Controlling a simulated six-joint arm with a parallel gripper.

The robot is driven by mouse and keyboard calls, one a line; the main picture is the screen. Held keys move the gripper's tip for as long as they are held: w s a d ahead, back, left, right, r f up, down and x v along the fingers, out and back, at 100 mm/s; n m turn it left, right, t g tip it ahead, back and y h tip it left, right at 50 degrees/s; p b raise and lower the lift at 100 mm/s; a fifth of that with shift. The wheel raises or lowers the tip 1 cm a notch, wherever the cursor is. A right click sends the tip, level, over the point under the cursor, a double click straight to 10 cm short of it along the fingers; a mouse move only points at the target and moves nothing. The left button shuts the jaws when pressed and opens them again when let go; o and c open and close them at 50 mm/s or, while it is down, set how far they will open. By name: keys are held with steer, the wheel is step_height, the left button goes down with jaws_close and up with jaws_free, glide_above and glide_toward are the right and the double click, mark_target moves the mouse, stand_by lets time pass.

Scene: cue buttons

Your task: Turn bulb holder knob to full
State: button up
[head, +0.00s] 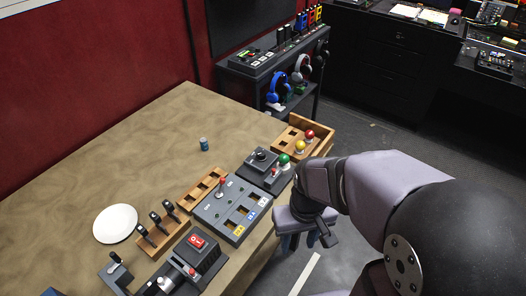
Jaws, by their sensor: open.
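A dark grey box with a round black knob (261,155) on top stands near the table's right edge. A green bulb (284,159) is at its right side, with a small red-tipped part beside it. This looks like the bulb holder (254,171). The knob's setting is too small to read. My gripper (304,241) is open and empty, pointing down off the table's right edge, to the lower right of the bulb holder and apart from it. My arm comes in from the right.
A wooden tray (320,149) with red and yellow bulbs stands behind the holder. A grey switch panel (214,209), a red-switch box (198,243) and wooden racks stand nearer. A white plate (115,223) and blue can (204,144) lie left. The table's back left is clear.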

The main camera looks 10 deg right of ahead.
steer(key=w+r+n+y+p, duration=0.1)
steer(key=w+r+n, duration=0.1)
steer(key=w, duration=0.5)
steer(key=w+r+n+p, duration=0.1)
steer(key=w+r+n, duration=0.15)
steer(key=w, duration=0.55)
steer(key=n+t+y+p, duration=0.1)
steer(key=n+t+y, duration=0.15)
steer(key=n, duration=0.55)
glide_toward(263, 153)
steer(key=shift+g, duration=0.35)
steer(key=shift+w+p+x, duration=0.15)
steer(key=shift+p+x, duration=0.7)
steer(key=shift+x, duration=1.1)
steer(key=shift+w+p+x, duration=0.1)
steer(key=shift+p+x, duration=0.7)
steer(key=shift+x, duration=1.2)
steer(key=shift+c, duration=0.4)
steer(key=shift+y, duration=0.25)
jaws_close()
